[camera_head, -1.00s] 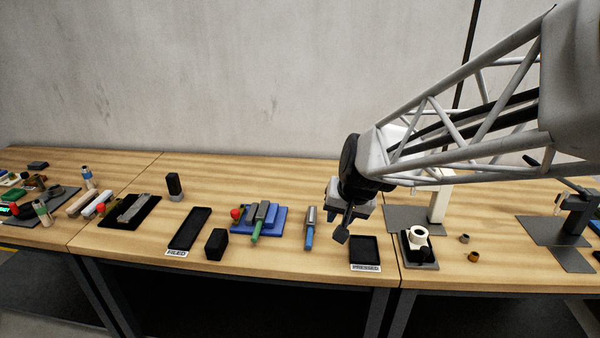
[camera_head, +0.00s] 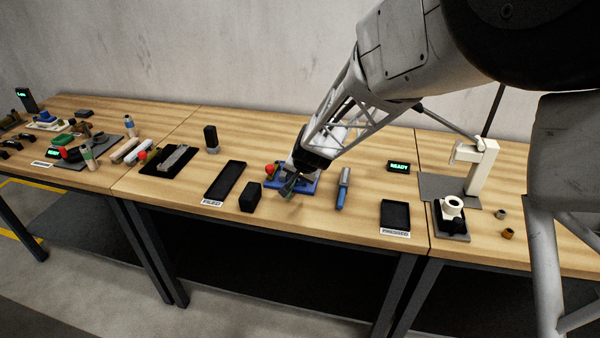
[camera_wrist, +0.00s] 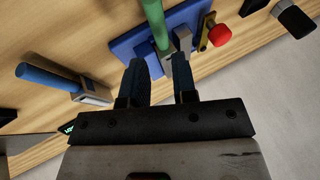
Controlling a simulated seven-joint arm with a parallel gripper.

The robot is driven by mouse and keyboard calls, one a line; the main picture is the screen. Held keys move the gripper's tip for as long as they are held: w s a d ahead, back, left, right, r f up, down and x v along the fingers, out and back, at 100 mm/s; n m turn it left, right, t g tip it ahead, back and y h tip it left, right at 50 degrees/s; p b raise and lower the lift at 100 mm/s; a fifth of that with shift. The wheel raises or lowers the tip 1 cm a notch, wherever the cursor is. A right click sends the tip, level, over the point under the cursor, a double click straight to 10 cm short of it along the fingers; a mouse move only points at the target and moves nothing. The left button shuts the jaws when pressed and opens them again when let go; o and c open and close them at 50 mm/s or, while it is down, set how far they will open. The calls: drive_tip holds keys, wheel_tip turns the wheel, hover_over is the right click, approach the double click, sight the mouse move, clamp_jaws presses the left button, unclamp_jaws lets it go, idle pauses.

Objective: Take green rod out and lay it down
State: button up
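The green rod (camera_wrist: 153,20) shows in the wrist view, lying along a grey metal clamp part (camera_wrist: 183,40) on the blue fixture (camera_wrist: 127,46). One end of the rod sticks out past the blue base. My gripper (camera_wrist: 158,62) is open and empty, its two dark fingers pointing toward the rod and fixture, with the rod's clamp end ahead of the gap. I cannot tell the exact height between them. In the head view my gripper (camera_head: 289,184) is over the blue fixture (camera_head: 310,187) and hides most of the rod.
A blue-handled tool (camera_head: 342,190) lies right of the fixture, and a black block (camera_head: 250,197) stands left. The red knob (camera_head: 269,169) is at the fixture's left. Black trays labelled FILED (camera_head: 226,181) and PRESSED (camera_head: 395,215) look empty. Bare wood lies behind the fixture.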

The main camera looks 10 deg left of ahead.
idle(0.3)
drive_tip(key=shift+x, duration=3.9)
clamp_jaws()
